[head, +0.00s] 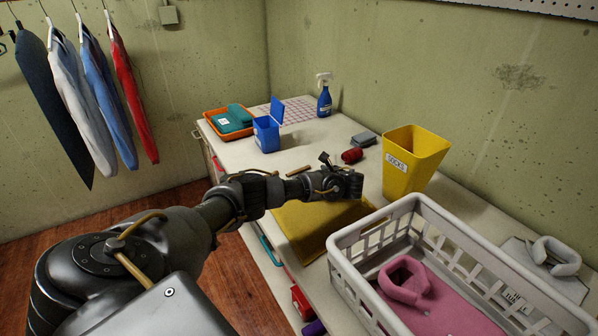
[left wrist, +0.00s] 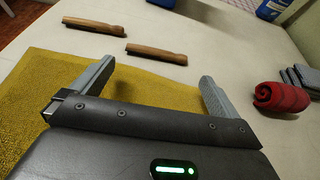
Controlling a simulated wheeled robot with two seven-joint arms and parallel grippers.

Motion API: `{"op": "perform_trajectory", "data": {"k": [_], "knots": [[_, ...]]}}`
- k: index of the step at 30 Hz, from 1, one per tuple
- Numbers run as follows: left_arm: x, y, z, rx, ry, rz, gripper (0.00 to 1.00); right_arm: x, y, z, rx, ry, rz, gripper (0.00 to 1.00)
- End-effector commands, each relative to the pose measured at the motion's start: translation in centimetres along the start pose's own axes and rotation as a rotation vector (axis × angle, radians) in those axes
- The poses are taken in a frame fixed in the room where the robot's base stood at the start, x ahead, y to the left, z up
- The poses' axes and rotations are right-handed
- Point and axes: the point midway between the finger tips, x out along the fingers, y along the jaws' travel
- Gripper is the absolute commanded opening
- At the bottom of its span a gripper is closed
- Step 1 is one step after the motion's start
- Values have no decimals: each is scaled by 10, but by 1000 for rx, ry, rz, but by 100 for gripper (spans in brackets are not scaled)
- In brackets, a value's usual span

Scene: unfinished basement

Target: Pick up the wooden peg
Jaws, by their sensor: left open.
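Two brown wooden pegs lie on the pale worktop in the left wrist view. The nearer wooden peg (left wrist: 156,53) lies just beyond my fingertips, between their lines. The farther peg (left wrist: 104,28) lies beyond it to the left. In the head view one wooden peg (head: 299,170) shows just behind my left wrist; the other cannot be made out. My left gripper (left wrist: 158,70) is open and empty, with its fingers apart over the edge of a yellow cloth (left wrist: 40,85). In the head view my left gripper (head: 343,184) is above the worktop. My right gripper is not in view.
A red roll (left wrist: 281,97) and folded grey cloths (left wrist: 302,77) lie right of my gripper. A yellow socks bin (head: 418,155) and white basket (head: 360,243) stand to the right. A blue box (head: 266,134), orange tray (head: 211,113) and spray bottle (head: 324,101) stand farther back.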

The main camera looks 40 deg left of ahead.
Motion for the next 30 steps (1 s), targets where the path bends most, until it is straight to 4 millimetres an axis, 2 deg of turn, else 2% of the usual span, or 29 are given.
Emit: {"op": "perform_trajectory", "data": {"k": [3,9,19,28,30], "knots": [[11,2,1,-1,-1,3,100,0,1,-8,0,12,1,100],[16,3,2,-1,0,3,100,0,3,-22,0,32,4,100],[60,4,4,-2,0,4,100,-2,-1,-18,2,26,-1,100],[65,4,4,-1,0,2,100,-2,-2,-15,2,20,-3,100],[65,4,4,-1,0,2,92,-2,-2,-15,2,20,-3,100]]}}
